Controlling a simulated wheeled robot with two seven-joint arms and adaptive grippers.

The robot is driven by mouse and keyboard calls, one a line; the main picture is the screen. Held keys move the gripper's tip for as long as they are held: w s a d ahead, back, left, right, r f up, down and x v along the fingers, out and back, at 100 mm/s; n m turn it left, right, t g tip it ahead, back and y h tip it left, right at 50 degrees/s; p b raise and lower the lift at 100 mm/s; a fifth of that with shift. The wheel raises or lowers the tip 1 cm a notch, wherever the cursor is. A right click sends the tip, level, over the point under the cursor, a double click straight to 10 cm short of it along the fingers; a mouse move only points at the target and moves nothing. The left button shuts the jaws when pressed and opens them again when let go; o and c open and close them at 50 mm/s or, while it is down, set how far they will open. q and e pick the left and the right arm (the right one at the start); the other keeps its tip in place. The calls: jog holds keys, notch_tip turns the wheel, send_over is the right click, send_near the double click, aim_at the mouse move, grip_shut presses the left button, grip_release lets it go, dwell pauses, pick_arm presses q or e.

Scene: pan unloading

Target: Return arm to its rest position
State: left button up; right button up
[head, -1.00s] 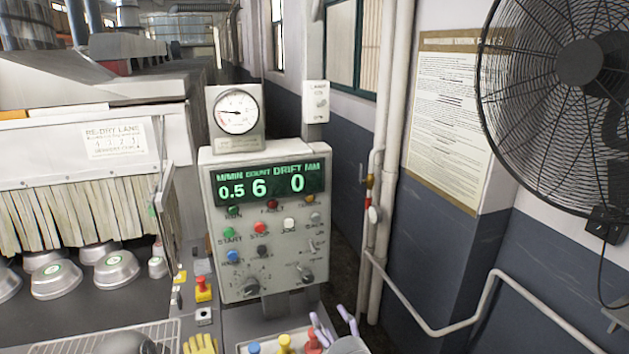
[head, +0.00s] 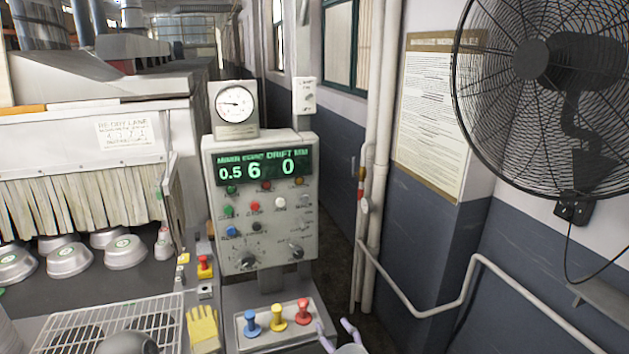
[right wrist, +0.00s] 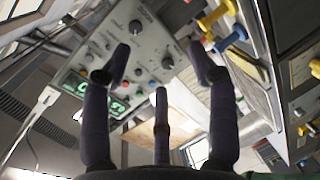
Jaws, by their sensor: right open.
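My right gripper (head: 339,337) shows at the bottom edge of the head view, right of the tray with coloured knobs. Only its pale purple fingertips and a grey part below show. In the right wrist view its dark fingers (right wrist: 158,72) are spread apart with nothing between them. The console panel (right wrist: 150,35) and a yellow knob (right wrist: 218,14) lie beyond them, apart from the fingers. My left gripper is not in view.
A control console (head: 262,200) stands behind the knob tray (head: 240,341). Upturned metal pans (head: 124,252) sit on the belt at left, before a strip curtain (head: 85,203). A wire rack (head: 88,316) and yellow glove (head: 202,328) are in front. A fan (head: 540,75) hangs at right.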

jog(key=s+d+f+m+g, duration=0.15)
jog(key=f+m, duration=0.25)
jog(key=f, duration=0.4)
jog(key=s+d+f+m+g+h, duration=0.1)
jog(key=s+f+m+g, duration=0.2)
jog(key=f, duration=0.5)
jog(key=s+d+f+m+g, duration=0.2)
jog(key=f+m+g, duration=0.15)
jog(key=f, duration=0.45)
jog(key=s+d+f+m+g, duration=0.1)
jog(key=s+f+m+g, duration=0.5)
jog(key=s+f+m, duration=0.6)
jog(key=s+f, duration=0.3)
jog(key=s, duration=0.2)
jog(key=shift+f, duration=0.4)
jog(key=shift+d, duration=0.1)
